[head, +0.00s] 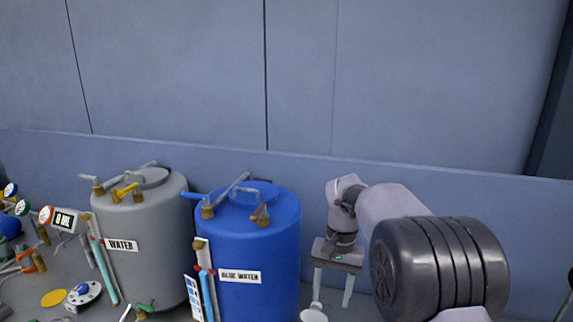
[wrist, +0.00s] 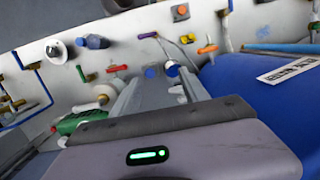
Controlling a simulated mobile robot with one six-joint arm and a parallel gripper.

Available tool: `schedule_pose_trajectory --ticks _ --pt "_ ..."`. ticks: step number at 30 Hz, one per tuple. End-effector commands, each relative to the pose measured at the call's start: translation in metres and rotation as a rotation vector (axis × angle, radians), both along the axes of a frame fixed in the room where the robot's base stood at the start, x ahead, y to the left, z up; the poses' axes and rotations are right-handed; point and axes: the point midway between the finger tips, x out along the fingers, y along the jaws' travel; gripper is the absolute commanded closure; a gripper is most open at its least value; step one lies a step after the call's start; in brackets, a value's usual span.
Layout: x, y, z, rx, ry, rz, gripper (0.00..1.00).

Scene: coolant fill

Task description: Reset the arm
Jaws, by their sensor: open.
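My gripper (head: 332,284) hangs fingers down at the right of the blue tank in the head view, with its two fingers apart and nothing seen between them. My arm comes in from the lower right of the head view and bends down at the wrist.
A blue tank (head: 262,255) labelled "BLUE WATER" stands left of my gripper, and a grey tank (head: 150,262) labelled "WATER" stands beyond it. Gauges and valves (head: 45,215) crowd the far left. A light panel (wrist: 120,35) carries several knobs and levers. A wall closes the back.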

Motion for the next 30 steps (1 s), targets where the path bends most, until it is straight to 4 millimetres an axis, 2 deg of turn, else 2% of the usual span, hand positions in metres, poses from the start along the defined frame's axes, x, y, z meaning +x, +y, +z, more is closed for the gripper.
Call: schedule_pose_trajectory --ticks 1,5,8,11,14,15,18,21,24,30 --pt "-0.008 0.0 -0.002 0.005 -0.025 -0.003 0.47" --pt "-0.035 0.0 0.009 0.017 -0.097 -0.012 0.47" --pt "-0.063 0.0 0.013 0.029 -0.162 -0.02 0.47" --pt "-0.101 0.001 0.01 0.044 -0.242 -0.033 0.47" --pt "-0.153 0.002 -0.009 0.064 -0.351 -0.054 0.47" --pt "-0.177 0.002 -0.023 0.072 -0.401 -0.065 0.47" --pt "-0.229 0.003 -0.061 0.093 -0.512 -0.093 0.47" --pt "-0.26 0.004 -0.091 0.108 -0.587 -0.113 0.47" --pt "-0.274 0.005 -0.105 0.115 -0.622 -0.124 0.47" --pt "-0.277 0.005 -0.103 0.116 -0.628 -0.127 0.47"
